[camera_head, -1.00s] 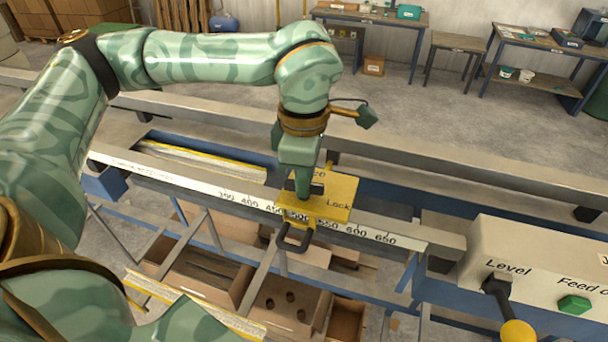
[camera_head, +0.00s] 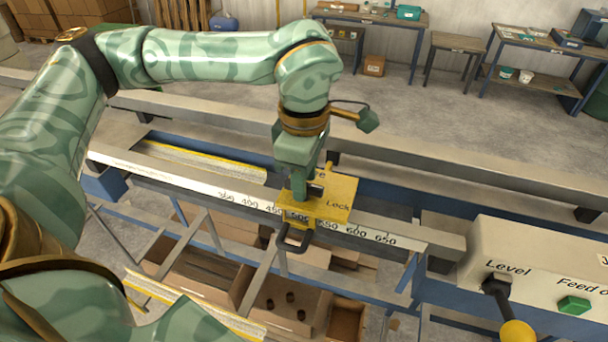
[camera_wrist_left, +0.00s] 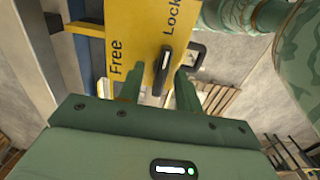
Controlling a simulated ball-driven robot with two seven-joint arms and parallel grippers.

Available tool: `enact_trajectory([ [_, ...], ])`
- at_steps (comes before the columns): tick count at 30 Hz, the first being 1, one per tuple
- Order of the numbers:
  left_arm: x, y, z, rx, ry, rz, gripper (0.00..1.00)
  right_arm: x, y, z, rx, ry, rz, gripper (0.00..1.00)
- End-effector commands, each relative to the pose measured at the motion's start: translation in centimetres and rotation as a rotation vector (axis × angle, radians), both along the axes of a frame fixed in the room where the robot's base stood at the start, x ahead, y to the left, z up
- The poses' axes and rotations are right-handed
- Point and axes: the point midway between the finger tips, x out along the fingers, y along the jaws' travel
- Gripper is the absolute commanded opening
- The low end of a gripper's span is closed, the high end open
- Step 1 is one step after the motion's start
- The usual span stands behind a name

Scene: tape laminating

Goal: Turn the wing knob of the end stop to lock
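My left gripper (camera_head: 302,194) is over the end stop, pointing down. In the left wrist view its two fingers (camera_wrist_left: 157,72) are spread, one on each side of the knob's near end, with visible gaps. My right gripper is out of view.
The numbered scale (camera_head: 190,187) runs along the rail. A dark handle loop (camera_head: 296,238) hangs at the end stop's front. A control box (camera_head: 540,262) with a yellow-ended lever (camera_head: 516,330) and green button (camera_head: 573,305) stands at right. Open cartons (camera_head: 285,305) lie below.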

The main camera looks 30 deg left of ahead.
Motion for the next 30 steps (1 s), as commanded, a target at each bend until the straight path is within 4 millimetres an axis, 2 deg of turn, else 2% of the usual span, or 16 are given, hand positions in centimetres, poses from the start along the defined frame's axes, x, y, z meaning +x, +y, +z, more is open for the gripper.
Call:
enact_trajectory([
  [7, -0.1, 0.0, 0.0, 0.001, 0.003, 0.001, 0.35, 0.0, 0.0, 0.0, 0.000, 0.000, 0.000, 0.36],
  [11, 0.0, 0.0, 1.1, 0.002, 0.001, 0.001, 0.35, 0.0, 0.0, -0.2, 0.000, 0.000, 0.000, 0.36],
  [14, 0.0, 0.0, 3.1, 0.000, -0.002, 0.001, 0.35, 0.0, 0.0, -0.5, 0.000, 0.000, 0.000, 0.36],
  [24, 0.0, 0.0, 12.4, 0.000, -0.001, 0.002, 0.35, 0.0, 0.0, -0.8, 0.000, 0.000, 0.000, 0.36],
  [30, -0.1, 0.0, 15.5, 0.002, 0.002, 0.001, 0.35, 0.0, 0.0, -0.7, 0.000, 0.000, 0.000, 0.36],
])
